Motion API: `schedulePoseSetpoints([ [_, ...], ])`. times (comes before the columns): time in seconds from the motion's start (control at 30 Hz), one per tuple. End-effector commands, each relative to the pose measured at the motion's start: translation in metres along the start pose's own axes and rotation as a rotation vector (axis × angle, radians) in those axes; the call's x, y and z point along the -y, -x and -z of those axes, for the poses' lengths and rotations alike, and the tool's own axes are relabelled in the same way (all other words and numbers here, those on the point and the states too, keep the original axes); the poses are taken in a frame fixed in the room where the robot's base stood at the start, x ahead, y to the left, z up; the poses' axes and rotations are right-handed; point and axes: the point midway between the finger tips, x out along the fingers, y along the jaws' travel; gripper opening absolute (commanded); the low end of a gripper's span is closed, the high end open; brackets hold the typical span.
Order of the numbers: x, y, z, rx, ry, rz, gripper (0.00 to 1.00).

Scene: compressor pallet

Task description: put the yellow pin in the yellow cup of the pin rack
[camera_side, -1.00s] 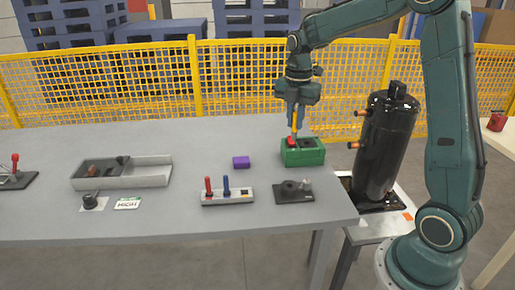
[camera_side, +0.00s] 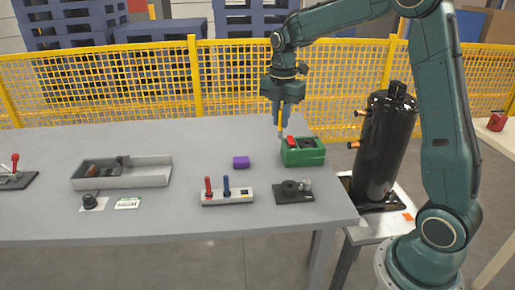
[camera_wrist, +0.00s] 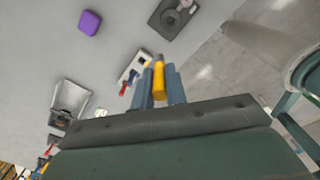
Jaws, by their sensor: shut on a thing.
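My gripper (camera_side: 281,118) is shut on the yellow pin (camera_side: 281,129), which hangs upright between the fingers. The pin (camera_wrist: 159,79) also shows between the two fingers in the wrist view. In the side view the pin is at the left end of the green box, and I cannot tell whether it is clear of it. The pin rack (camera_side: 216,198) is a pale block nearer the front of the table. It holds a red pin (camera_side: 208,187) and a blue pin (camera_side: 226,185); its right end has a dark square with yellow, where no pin stands.
The green box (camera_side: 303,157) with a red button stands at the table's right rear. A purple block (camera_side: 241,162) lies between it and the rack. A dark fixture plate (camera_side: 295,196) is right of the rack. A grey tray (camera_side: 150,183) is at left.

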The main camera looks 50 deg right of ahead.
Motion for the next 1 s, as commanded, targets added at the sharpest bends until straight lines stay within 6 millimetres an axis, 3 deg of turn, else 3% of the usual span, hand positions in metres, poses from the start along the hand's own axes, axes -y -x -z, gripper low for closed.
schedulePoseSetpoints([
  [0.2,-0.045,0.000,0.038,0.000,0.006,0.000,0.00],
  [0.4,-0.071,-0.001,0.066,0.000,0.003,0.001,0.00],
  [0.77,-0.077,-0.004,0.074,-0.001,-0.001,0.002,0.00],
  [1.0,-0.076,-0.032,0.074,-0.001,-0.001,0.004,0.00],
])
